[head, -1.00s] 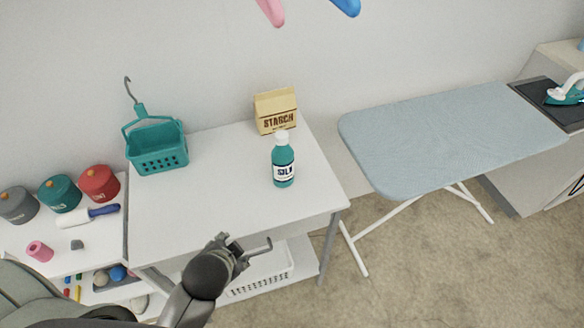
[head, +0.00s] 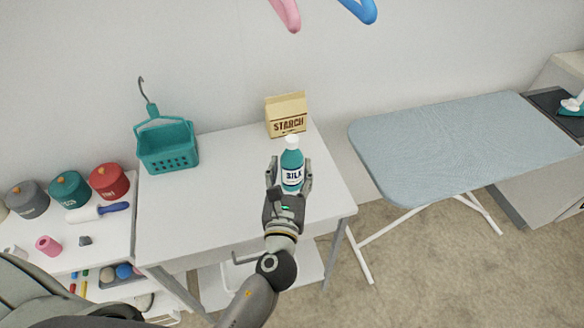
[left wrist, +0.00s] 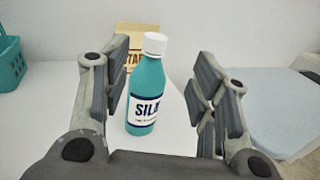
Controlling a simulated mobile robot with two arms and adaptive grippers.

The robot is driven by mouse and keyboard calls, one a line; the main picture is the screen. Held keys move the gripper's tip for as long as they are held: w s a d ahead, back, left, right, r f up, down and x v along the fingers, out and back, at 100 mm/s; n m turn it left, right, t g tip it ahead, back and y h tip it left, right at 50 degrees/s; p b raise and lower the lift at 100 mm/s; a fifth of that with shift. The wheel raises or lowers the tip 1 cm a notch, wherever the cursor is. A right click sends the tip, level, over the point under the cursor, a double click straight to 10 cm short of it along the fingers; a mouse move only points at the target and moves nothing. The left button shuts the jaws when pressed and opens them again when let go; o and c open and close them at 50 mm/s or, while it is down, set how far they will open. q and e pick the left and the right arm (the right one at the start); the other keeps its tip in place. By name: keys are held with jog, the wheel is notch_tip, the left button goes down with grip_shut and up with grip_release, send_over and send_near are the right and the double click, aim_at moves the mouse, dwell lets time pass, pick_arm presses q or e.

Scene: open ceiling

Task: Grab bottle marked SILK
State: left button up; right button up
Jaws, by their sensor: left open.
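The teal bottle marked SILK (head: 291,172), with a white cap and white label, stands upright on the white table (head: 190,212). My left gripper (head: 290,176) is open at the bottle, with one finger on each side of it in the head view. In the left wrist view the bottle (left wrist: 147,88) stands between the open fingers (left wrist: 168,95), nearer the left finger, with a gap on the right. Whether the left finger touches it I cannot tell. The bottle's base is partly hidden by my gripper in the head view. My right gripper is not in view.
A STARCH box (head: 287,115) stands behind the bottle. A teal basket (head: 167,147) with a hook is at the table's back left. An ironing board (head: 450,145) is to the right. A shelf with tins (head: 70,190) is at left. The table's middle is clear.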

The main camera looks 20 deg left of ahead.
aim_at(291, 146)
pick_arm(q)
jog(key=w, duration=0.2)
jog(key=w+a, duration=0.1)
jog(key=w, duration=0.1)
jog(key=shift+p, duration=0.4)
jog(key=w, duration=0.1)
jog(key=w+a, duration=0.1)
jog(key=w, duration=0.1)
jog(key=w+p, duration=0.1)
jog(key=w, duration=0.1)
jog(key=shift+a+f, duration=0.1)
jog(key=shift+a, duration=0.15)
jog(key=shift+w+a+f, duration=0.1)
jog(key=shift+w, duration=0.45)
jog(key=shift+s, duration=0.15)
jog(key=shift+c, duration=0.6)
grip_shut()
